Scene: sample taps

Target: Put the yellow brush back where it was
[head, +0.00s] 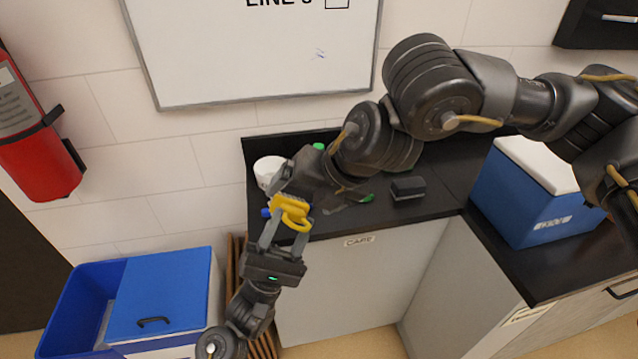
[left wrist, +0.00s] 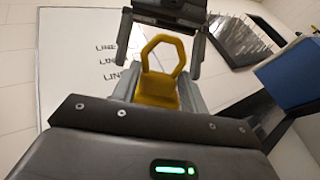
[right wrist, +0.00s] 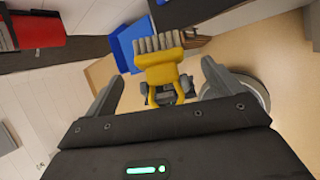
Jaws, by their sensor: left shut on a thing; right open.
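The yellow brush (head: 291,211) is in the air in front of the counter's left end in the head view. My left gripper (head: 285,232) comes from below and is shut on it. In the left wrist view the brush's yellow block (left wrist: 156,92) sits between the left fingers, with its loop handle beyond. My right gripper (head: 300,193) is above the brush, open. In the right wrist view the brush (right wrist: 160,68) shows between the spread right fingers, bristles at the top; I see no clear contact with them. The right arm partly hides the counter behind.
A blue cooler (head: 530,200) stands at right. A blue bin (head: 82,300) is low at left. A whiteboard (head: 250,60) hangs behind.

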